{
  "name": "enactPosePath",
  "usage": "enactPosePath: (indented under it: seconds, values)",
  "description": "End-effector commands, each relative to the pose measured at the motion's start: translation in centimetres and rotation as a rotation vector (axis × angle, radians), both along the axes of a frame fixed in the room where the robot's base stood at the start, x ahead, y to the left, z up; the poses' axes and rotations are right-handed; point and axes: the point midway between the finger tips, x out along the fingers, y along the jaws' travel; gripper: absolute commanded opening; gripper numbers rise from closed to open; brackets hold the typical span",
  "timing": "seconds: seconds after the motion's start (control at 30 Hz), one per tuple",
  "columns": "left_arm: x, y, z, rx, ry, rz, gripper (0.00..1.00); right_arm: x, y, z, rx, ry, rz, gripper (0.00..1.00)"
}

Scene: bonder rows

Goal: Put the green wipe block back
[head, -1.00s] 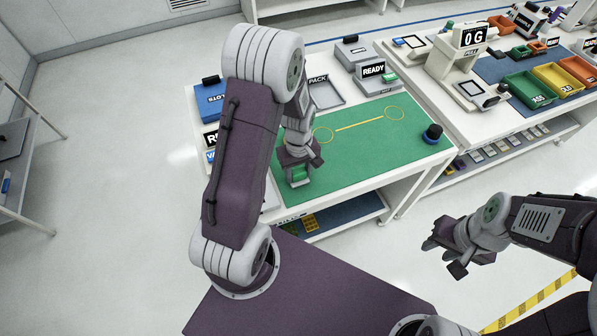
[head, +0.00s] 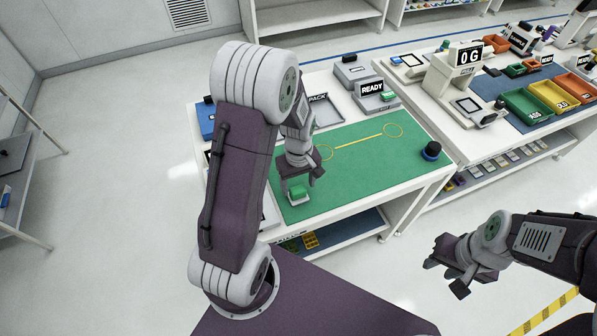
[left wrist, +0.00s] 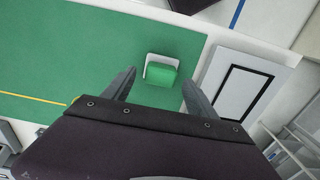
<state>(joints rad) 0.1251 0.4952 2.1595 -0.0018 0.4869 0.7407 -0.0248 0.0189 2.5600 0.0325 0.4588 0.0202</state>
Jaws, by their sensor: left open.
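The green wipe block (head: 298,191) sits in a small white holder (head: 300,201) near the front left corner of the green mat (head: 372,165). In the left wrist view the block (left wrist: 161,74) lies within the white rim of its holder (left wrist: 148,60). My left gripper (head: 301,181) is open and empty above the block. Its two fingers (left wrist: 159,84) stand apart on either side of the block in that view. My right gripper (head: 444,277) hangs open and empty over the floor, away from the tables.
A grey tray (head: 326,113) and a unit reading READY (head: 372,89) stand at the back of the mat. The mat's middle is clear. A white framed panel (left wrist: 238,92) lies beside the mat.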

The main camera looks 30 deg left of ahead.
Motion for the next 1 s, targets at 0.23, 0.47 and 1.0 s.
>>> enactPosePath:
  seconds: [0.23,0.47,1.0]
  values:
    - [0.1,0.0,6.2,0.000,-0.006,0.000,0.67,0.0,0.0,0.7,0.000,0.000,0.000,0.36]
    - [0.1,0.0,8.5,0.000,-0.001,0.000,0.67,0.0,0.0,0.9,0.000,0.000,0.000,0.36]
    - [-8.5,-4.9,7.1,0.027,-0.106,-0.846,0.67,0.0,0.0,0.8,0.000,0.000,0.000,0.36]
